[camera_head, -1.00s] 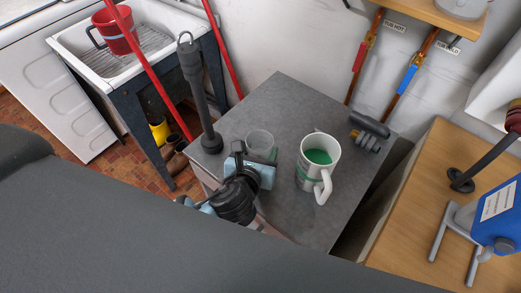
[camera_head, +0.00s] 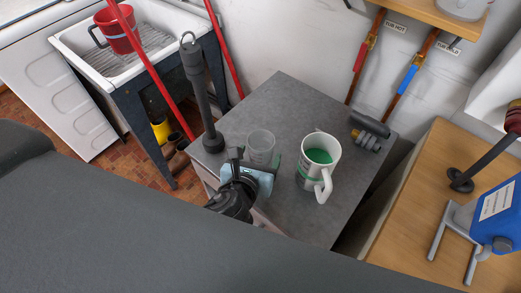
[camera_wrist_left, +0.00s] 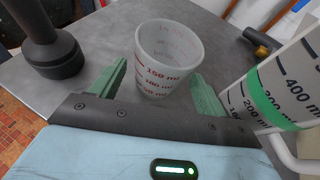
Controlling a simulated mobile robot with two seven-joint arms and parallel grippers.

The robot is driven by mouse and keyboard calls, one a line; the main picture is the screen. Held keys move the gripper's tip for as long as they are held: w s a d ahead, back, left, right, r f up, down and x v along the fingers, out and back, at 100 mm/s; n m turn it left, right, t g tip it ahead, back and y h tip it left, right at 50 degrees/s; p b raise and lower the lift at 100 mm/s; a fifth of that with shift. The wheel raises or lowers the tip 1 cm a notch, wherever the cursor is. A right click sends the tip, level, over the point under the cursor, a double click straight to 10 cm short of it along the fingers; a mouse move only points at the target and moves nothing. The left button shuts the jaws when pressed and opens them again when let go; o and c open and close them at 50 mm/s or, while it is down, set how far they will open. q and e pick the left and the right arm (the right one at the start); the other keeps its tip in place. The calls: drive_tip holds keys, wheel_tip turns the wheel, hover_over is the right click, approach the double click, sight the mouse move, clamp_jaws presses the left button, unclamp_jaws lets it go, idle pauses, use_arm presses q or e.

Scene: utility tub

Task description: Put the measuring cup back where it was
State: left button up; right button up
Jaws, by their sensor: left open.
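A small translucent measuring cup (camera_head: 261,146) with red ml marks stands upright on the grey worktop (camera_head: 285,95). It also shows in the left wrist view (camera_wrist_left: 168,55). My left gripper (camera_head: 258,160) is open at the cup's near side. In the left wrist view its green fingers (camera_wrist_left: 160,72) lie to the left and right of the cup's lower part, with a gap on each side. A larger white measuring jug (camera_head: 310,175) with green inside stands just right of the cup, its handle toward me. My right gripper is not in view.
A dark plunger-like tool (camera_head: 198,95) stands at the worktop's left corner. A dark fitting (camera_head: 370,130) lies at the back right. The jug (camera_wrist_left: 285,85) is close to my right finger. The worktop's back middle is clear.

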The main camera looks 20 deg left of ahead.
use_arm(q)
drive_tip(key=v, duration=0.9)
drive_tip(key=shift+p, duration=0.4)
